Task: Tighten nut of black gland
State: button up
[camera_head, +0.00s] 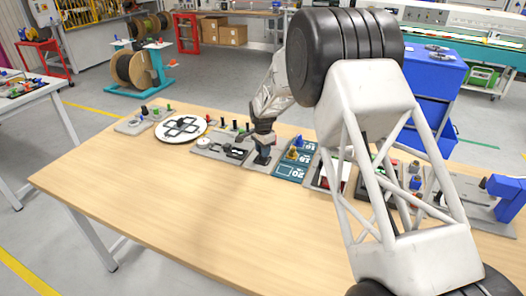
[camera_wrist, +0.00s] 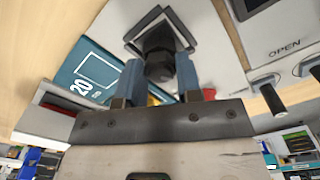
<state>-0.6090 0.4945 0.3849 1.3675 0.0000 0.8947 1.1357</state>
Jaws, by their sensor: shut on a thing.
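The black gland (camera_wrist: 158,62) shows between my gripper's two blue fingers in the wrist view, with its dark nut facing the camera. My gripper (camera_wrist: 160,78) is shut on it, one finger on each side. Behind the gland is a dark square-edged holder (camera_wrist: 160,22). In the head view my gripper (camera_head: 263,154) points down at a grey plate near the back edge of the table. The gland is hidden there by the fingers and wrist.
A teal board marked 20 (camera_wrist: 85,75) lies left of the gland in the wrist view. A panel marked OPEN (camera_wrist: 283,52) is at right. In the head view a round white disc (camera_head: 181,128) and several small fixtures line the wooden table (camera_head: 190,210), whose front is clear.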

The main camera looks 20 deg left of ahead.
jog(key=shift+m, duration=0.3)
jog(key=m, duration=0.3)
jog(key=shift+m, duration=2)
jog(key=o, duration=0.8)
jog(key=shift+c, duration=0.2)
jog(key=shift+r, duration=3.45)
